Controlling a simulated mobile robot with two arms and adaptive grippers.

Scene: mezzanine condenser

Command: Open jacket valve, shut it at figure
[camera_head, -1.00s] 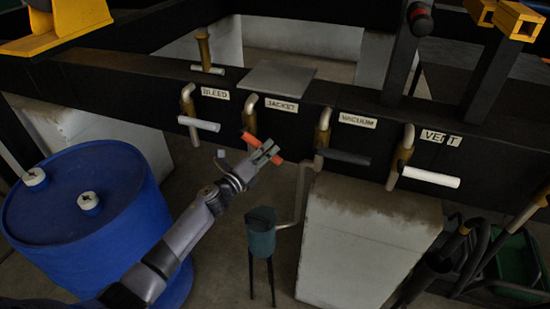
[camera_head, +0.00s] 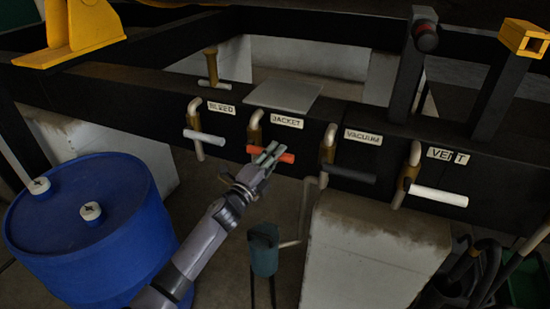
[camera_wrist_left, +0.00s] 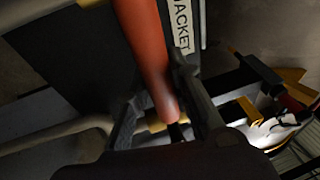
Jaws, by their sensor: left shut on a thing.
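The jacket valve is the second from the left on the dark beam, under the JACKET label (camera_head: 287,122). Its brass body (camera_head: 254,131) has an orange-red lever (camera_head: 287,158), lying nearly level and tipping slightly down to the right. My left gripper (camera_head: 269,154) is shut on this lever near its middle. In the left wrist view the lever (camera_wrist_left: 145,42) runs down between the two fingers, with the JACKET label (camera_wrist_left: 182,27) beside it. No readable figure or gauge shows. My right gripper is out of view.
The white BLEED lever (camera_head: 204,137) is close on the left, and the black VACUUM lever (camera_head: 349,174) is on the right. The white VENT lever (camera_head: 439,195) is farther right. A blue drum (camera_head: 95,240) stands left of my arm. A green-grey pot (camera_head: 264,250) stands below the valve.

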